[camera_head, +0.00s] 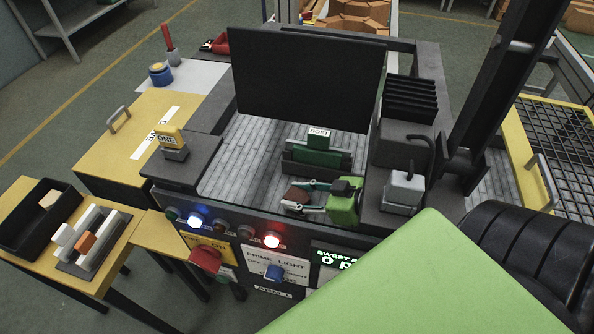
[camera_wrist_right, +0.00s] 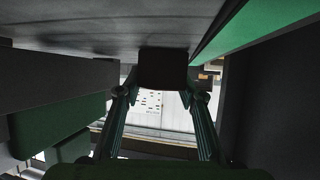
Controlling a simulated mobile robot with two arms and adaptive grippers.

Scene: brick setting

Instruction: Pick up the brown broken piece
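The brown broken piece (camera_head: 297,194) is a small dark brown block inside the machine cell, low on its slatted grey floor. My right gripper (camera_head: 304,197) is green with teal fingers and reaches in from the right, one finger on each side of the piece. In the right wrist view a dark block (camera_wrist_right: 163,68), seemingly this piece, fills the space between the fingertips of the gripper (camera_wrist_right: 163,85). Whether the fingers press on it cannot be told. The piece's underside is hidden. My left gripper is not in view.
A green block labelled SOFT (camera_head: 318,150) stands in a dark holder just behind the piece. A large dark panel (camera_head: 308,80) hangs above. A dark rack (camera_head: 408,105) is close on the right. The front control panel (camera_head: 235,245) borders the cell; bare floor lies left.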

